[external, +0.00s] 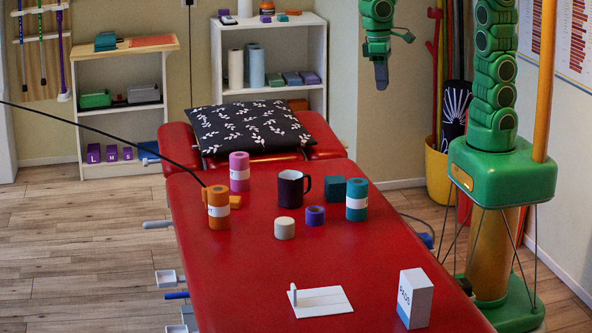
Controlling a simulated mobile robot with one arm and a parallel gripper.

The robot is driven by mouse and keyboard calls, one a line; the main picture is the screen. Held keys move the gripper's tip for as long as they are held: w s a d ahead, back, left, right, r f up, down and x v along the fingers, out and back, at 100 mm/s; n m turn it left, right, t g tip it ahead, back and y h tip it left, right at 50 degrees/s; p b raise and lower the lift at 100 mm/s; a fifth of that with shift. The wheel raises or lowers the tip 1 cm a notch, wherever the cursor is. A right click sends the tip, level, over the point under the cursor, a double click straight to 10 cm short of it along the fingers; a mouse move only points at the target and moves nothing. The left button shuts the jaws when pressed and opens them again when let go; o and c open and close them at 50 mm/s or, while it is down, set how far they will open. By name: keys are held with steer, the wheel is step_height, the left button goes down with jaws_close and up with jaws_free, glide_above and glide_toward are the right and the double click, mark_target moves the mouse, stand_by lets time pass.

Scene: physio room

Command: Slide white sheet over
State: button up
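A white sheet (325,303) lies flat on the red treatment table (250,290), near its front end. A small white upright piece (293,294) stands at the sheet's left edge; I cannot tell whether it is fixed to it. My gripper (382,80) hangs pointing down at the top of the view, high up and well behind the sheet, touching nothing. It is small and seen edge-on, so I cannot tell whether its fingers are apart.
A white box (414,298) stands right of the sheet. Farther back are an orange roll (218,207), pink roll (239,172), teal roll (356,200), dark mug (291,189), teal block (335,189), cream roll (284,228) and purple roll (315,215). A patterned pillow (262,126) lies at the far end.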

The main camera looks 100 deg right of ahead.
steer(key=w+a+f+m, duration=0.2)
steer(key=w+a, duration=0.2)
steer(key=w, duration=0.3)
steer(key=w+a+f+m, duration=0.1)
steer(key=w+a, duration=0.3)
steer(key=w, duration=0.3)
steer(key=m+t+y, duration=0.1)
steer(key=m+y, duration=0.3)
steer(key=m, duration=0.6)
glide_toward(294, 286)
step_height(294, 286, down, 2)
steer(key=shift+w+a+f, duration=0.1)
steer(key=shift+a+f, duration=0.35)
steer(key=shift+a, duration=0.35)
steer(key=shift+x, duration=3.9)
steer(key=shift+d, duration=0.15)
jaws_close()
